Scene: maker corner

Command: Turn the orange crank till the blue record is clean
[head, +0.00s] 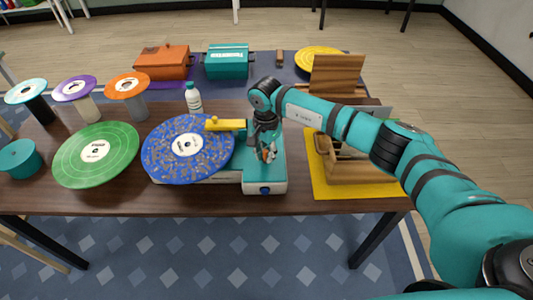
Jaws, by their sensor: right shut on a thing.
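The blue record (165,155) lies flat on a white and teal machine (264,188) on the table. Brown specks cover much of its face around the white label. A yellow arm (226,124) reaches from the machine over the record's upper right edge. My right gripper (267,151) points down over the teal part of the machine, right of the record. It is shut on the orange crank, which it mostly hides; only a small orange bit shows between the fingers. My left gripper is not in view.
A green record (96,155) lies left of the machine, and a white bottle (193,98) stands behind it. A wooden rack (360,165) on a yellow mat (330,189) stands to the right. Orange (162,63) and teal (227,62) boxes stand at the back.

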